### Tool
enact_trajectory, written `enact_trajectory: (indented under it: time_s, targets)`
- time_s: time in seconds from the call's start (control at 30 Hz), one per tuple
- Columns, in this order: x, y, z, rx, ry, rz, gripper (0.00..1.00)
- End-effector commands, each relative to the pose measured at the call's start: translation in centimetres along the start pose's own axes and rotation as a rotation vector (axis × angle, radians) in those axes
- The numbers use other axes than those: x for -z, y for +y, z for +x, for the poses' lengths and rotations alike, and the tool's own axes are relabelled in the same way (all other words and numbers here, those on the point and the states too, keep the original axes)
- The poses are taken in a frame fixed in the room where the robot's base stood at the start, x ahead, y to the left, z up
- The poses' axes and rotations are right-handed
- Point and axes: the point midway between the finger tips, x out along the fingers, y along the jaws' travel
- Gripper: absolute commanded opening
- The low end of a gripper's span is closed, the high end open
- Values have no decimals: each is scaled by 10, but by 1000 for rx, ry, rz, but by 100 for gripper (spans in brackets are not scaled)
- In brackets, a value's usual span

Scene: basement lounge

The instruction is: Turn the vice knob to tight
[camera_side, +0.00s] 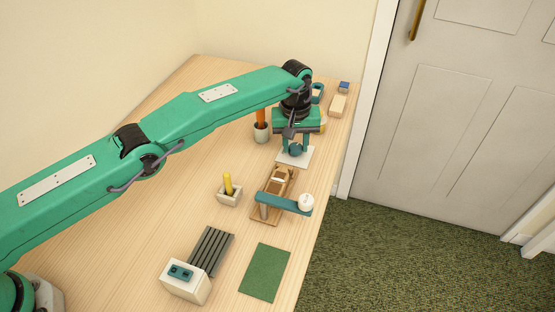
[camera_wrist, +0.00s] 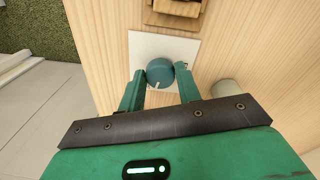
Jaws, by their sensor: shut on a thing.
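A teal round knob (camera_wrist: 160,71) with a short white mark on its rim sits on a white square plate (camera_wrist: 180,47). In the wrist view the mark points toward the near side, slightly left. In the side view the knob (camera_side: 296,150) and the plate (camera_side: 303,160) lie near the far right of the table. My gripper (camera_wrist: 161,74) points down over the plate, one green finger on each side of the knob, shut on it. In the side view my gripper (camera_side: 295,148) partly hides the knob. I cannot read any labels on the plate.
A wooden fixture with a teal lever (camera_side: 275,201) and white ball stands just in front of the plate. A cup with an orange item (camera_side: 261,131) is close on the left. A yellow item in a holder (camera_side: 228,186) and a green mat (camera_side: 265,272) are nearer.

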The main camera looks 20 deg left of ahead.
Motion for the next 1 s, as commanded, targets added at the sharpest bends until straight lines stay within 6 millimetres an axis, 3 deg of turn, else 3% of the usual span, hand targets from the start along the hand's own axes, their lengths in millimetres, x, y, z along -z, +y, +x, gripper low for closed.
enact_trajectory:
  time_s: [0.4, 0.97, 1.0]
  targets:
    - [1, -4, 1, 10, -9, 139, 11]
    - [2, -6, 1, 13, -12, 161, 11]
    - [2, -6, 1, 13, -12, 161, 35]
